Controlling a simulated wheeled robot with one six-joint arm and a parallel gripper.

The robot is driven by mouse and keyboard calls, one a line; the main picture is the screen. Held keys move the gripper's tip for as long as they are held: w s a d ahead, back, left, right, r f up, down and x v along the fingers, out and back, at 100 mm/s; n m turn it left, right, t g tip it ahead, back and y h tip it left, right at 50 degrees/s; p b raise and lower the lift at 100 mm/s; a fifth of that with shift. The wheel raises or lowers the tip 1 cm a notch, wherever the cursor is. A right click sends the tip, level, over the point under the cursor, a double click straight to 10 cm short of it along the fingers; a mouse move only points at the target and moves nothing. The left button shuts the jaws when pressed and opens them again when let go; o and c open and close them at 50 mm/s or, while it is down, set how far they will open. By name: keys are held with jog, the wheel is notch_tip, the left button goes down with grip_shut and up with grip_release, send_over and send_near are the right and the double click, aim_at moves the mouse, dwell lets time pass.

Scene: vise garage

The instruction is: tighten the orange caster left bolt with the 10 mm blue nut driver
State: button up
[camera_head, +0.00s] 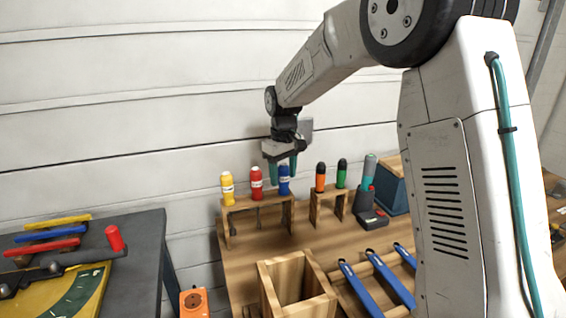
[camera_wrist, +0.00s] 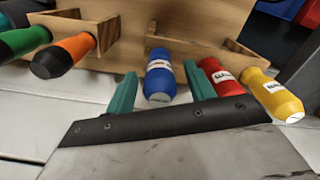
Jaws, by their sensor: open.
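The blue nut driver (camera_head: 284,180) stands upright in a wooden rack (camera_head: 288,213), to the right of a red one and a yellow one. My gripper (camera_head: 282,172) is right above and around the blue handle, with its teal fingers pointing down. In the wrist view the blue handle (camera_wrist: 160,78) lies between the two open teal fingers (camera_wrist: 160,90), with a white label on it. I cannot tell whether either finger touches it. The orange caster and its left bolt are not visible in either view.
Red (camera_head: 257,183) and yellow (camera_head: 227,188) drivers stand close beside the blue one. Orange (camera_head: 320,177) and green (camera_head: 341,174) handles stand in a second rack to the right. An open wooden box (camera_head: 283,270) and blue-handled tools (camera_head: 362,290) are in front.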

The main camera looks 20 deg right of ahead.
jog(key=shift+f, duration=0.25)
jog(key=c, duration=1.1)
jog(key=shift+o, duration=0.2)
jog(key=shift+r, duration=0.1)
notch_tip(320, 180, up, 14)
dwell(1.2)
jog(key=shift+r, duration=0.1)
